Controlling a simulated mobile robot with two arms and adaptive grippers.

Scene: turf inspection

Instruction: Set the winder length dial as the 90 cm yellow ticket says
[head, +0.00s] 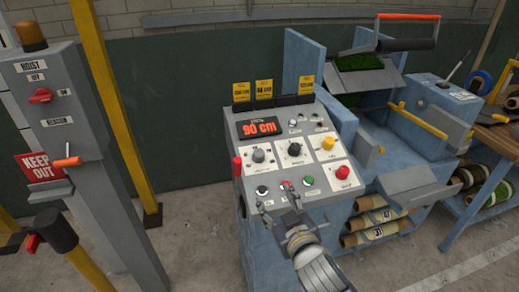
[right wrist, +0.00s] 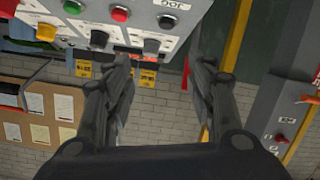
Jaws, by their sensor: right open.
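The winder console (head: 328,187) stands at the centre of the head view. Its red display (head: 261,127) reads 90 cm. Three yellow tickets stand along its top edge, a left one (head: 241,91), a middle one (head: 264,88) and a right one (head: 305,84); their print is too small to read surely. A grey dial (head: 258,156) sits at the panel's left, also visible in the right wrist view (right wrist: 152,47). A black dial (head: 294,149) is beside it. My right gripper (head: 279,196) is open and empty over the panel's lower-left buttons, short of the grey dial.
A yellow knob (head: 327,142) and a red button (head: 342,172) are at the panel's right. A red-topped lever (head: 237,167) rises at its left side. A hoist post (head: 45,110) with a keep-out sign (head: 40,167) stands left. Rolls (head: 378,218) lie on the right.

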